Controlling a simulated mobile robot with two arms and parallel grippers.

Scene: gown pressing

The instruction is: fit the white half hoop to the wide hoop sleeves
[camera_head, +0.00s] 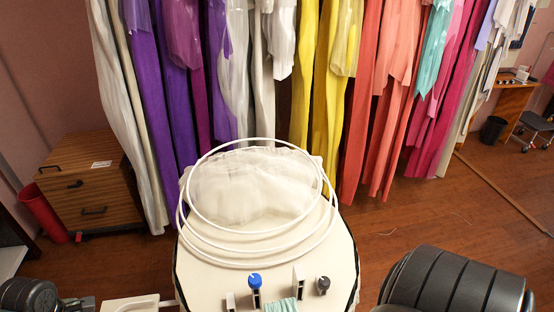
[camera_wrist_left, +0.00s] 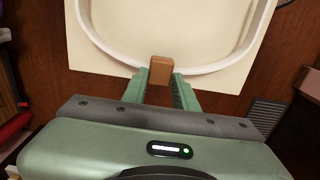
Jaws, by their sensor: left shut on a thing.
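The white half hoop (camera_wrist_left: 222,66) is a U-shaped band over a cream panel (camera_wrist_left: 245,75) in the left wrist view. My left gripper (camera_wrist_left: 161,84) is shut on a small brown block (camera_wrist_left: 161,70) at the middle of the hoop's near curve. White hoops (camera_head: 330,237) ring sheer white fabric (camera_head: 250,190) on the cream board (camera_head: 340,262). Small upright white pieces (camera_head: 298,278) stand at its near end; I cannot tell which parts are the sleeves. My right gripper is out of view.
A blue-topped post (camera_head: 255,281) and a grey-topped post (camera_head: 323,285) stand near the board's front, by a pale green striped cloth (camera_head: 281,306). Hanging gowns (camera_head: 310,80) line the back. A wooden cabinet (camera_head: 92,185) and red bin (camera_head: 50,210) are left.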

